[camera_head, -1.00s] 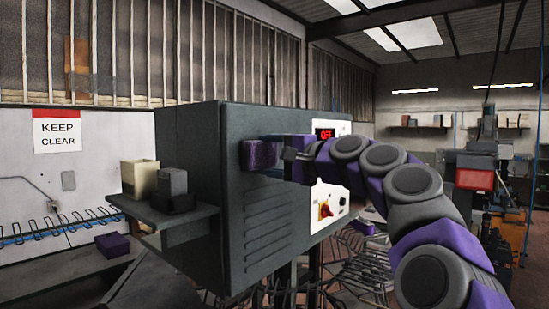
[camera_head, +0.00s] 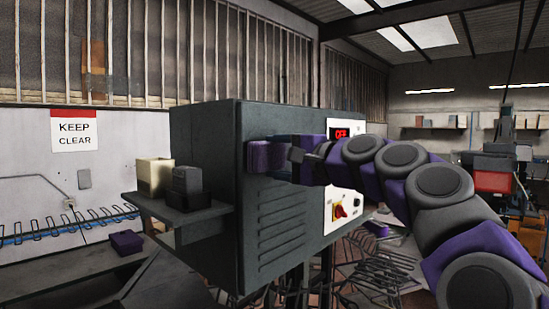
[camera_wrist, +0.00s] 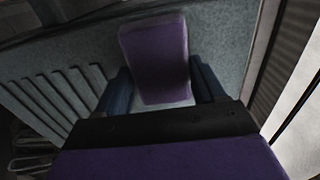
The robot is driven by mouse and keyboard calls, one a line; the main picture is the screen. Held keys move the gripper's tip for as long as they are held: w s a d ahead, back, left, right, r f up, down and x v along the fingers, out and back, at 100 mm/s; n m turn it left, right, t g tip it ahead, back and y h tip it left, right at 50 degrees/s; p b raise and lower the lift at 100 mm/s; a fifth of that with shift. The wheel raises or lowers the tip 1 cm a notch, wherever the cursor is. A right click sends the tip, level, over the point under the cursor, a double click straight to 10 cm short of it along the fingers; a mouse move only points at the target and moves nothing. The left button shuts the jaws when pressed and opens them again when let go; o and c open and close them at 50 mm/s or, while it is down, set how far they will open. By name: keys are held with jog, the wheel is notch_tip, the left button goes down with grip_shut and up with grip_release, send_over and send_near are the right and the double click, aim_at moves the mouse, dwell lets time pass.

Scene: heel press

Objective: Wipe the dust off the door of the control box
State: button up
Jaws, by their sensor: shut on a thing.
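The control box (camera_head: 205,140) is a dark grey metal cabinet. Its door face (camera_head: 285,235) has slanted louvres and also shows in the wrist view (camera_wrist: 225,50). Any dust on it is too faint to tell. My gripper (camera_head: 278,157) is shut on a purple block-shaped pad (camera_head: 262,157), held at the upper part of the door near its left edge. In the wrist view the pad (camera_wrist: 155,55) sits between the two blue fingers. It is at or very near the door surface; I cannot tell whether it touches.
A white panel with a red OFF display (camera_head: 341,133) and a red-yellow switch (camera_head: 341,211) is right of the door. A side shelf (camera_head: 180,213) carries a cream block (camera_head: 154,177) and a dark block (camera_head: 187,187). Metal racks (camera_head: 380,265) stand below.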

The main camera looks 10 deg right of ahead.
jog(key=v, duration=0.3)
jog(key=shift+s+a+r, duration=0.15)
jog(key=shift+r, duration=0.05)
jog(key=shift+v, duration=1.1)
jog(key=shift+f, duration=0.1)
jog(key=v, duration=0.3)
jog(key=shift+w, duration=0.2)
jog(key=shift+s, duration=0.1)
